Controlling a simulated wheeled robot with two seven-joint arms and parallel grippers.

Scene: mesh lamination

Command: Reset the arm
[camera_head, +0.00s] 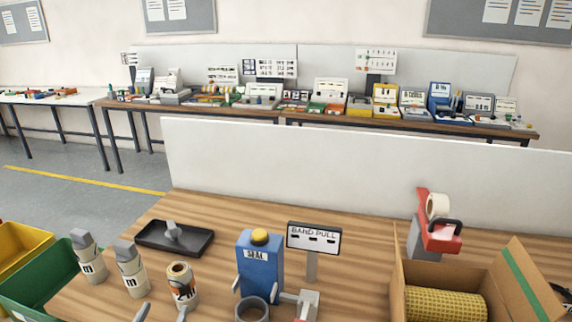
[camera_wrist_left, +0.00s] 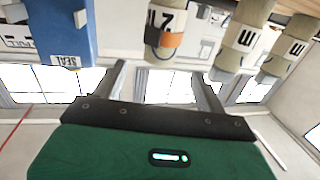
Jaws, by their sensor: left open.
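My left gripper (camera_head: 162,313) shows only as two grey fingertips at the bottom edge of the head view, in front of the can with an orange band (camera_head: 181,284). It is open, with nothing between its fingers. In the left wrist view its two fingers (camera_wrist_left: 160,84) stand apart, and the picture is upside down. That view also shows the blue SEAL box (camera_wrist_left: 62,30) and the orange-banded can (camera_wrist_left: 165,28), both clear of the fingers. My right gripper cannot be made out in either view.
The wooden table (camera_head: 205,215) holds a black tray (camera_head: 150,237), grey-topped bottles (camera_head: 130,270), a blue SEAL box (camera_head: 260,275), a BAND PULL sign (camera_head: 314,237), a red tape dispenser (camera_head: 428,235) and an open carton (camera_head: 398,290) with a yellow mesh roll (camera_head: 445,305). A white panel (camera_head: 350,165) stands behind.

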